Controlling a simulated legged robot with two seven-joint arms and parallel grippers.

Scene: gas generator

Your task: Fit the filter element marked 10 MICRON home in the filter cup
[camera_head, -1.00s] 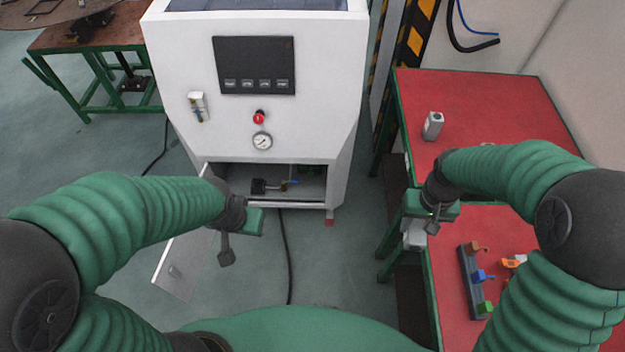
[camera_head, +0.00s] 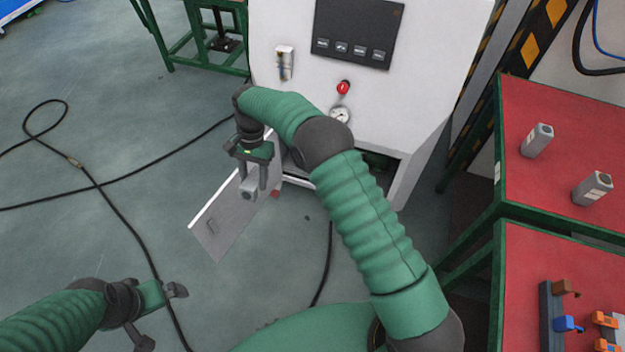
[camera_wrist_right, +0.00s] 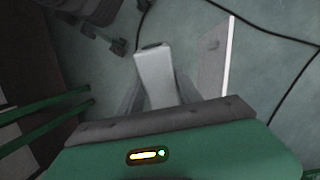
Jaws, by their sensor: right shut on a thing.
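My right gripper (camera_head: 255,178) is shut on a light grey filter element (camera_head: 248,189), held over the floor in front of the white machine. The element shows between the fingers in the right wrist view (camera_wrist_right: 156,75); no marking on it can be read. A small fitting (camera_head: 285,63) on the machine's front may be the filter cup; I cannot tell. My left gripper (camera_head: 160,318) is open and empty at the lower left.
The white machine (camera_head: 290,20) has a gauge (camera_head: 340,116) and a red button (camera_head: 343,87). Its lower door (camera_head: 222,222) hangs open below my right gripper. Black cables (camera_head: 100,187) cross the floor. The red table (camera_head: 520,230) at right holds coloured-handled parts (camera_head: 567,323).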

